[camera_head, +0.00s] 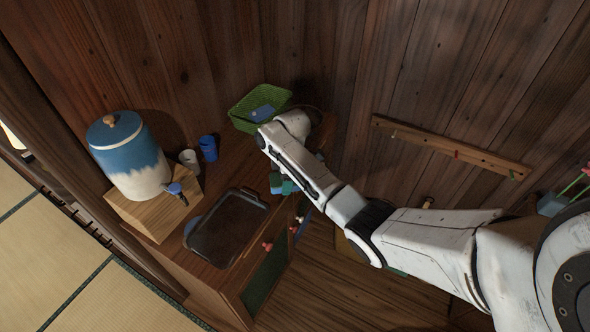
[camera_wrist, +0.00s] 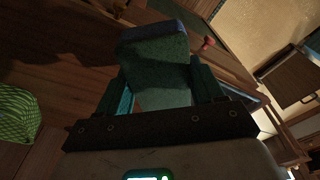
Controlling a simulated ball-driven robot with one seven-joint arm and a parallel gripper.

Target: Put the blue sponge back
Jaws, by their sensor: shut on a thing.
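My gripper (camera_head: 284,187) is over the right part of the wooden cabinet top, with its teal fingers partly hidden by my arm. In the wrist view my gripper (camera_wrist: 163,98) is shut on the blue sponge (camera_wrist: 152,33), which shows a dark green face and a blue edge. The sponge sticks out beyond the fingertips. In the head view the held sponge is hard to tell from the fingers. A green basket (camera_head: 239,107) stands behind my gripper against the wall, with a blue block (camera_head: 263,112) in it. The basket also shows in the wrist view (camera_wrist: 15,112) at the left edge.
A dark tray (camera_head: 228,228) lies on the cabinet top. A blue cup (camera_head: 208,149) and a white cup (camera_head: 189,160) stand near a blue-and-white jug (camera_head: 130,155) on a wooden box (camera_head: 150,217). A peg rail (camera_head: 450,147) is on the wall at right.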

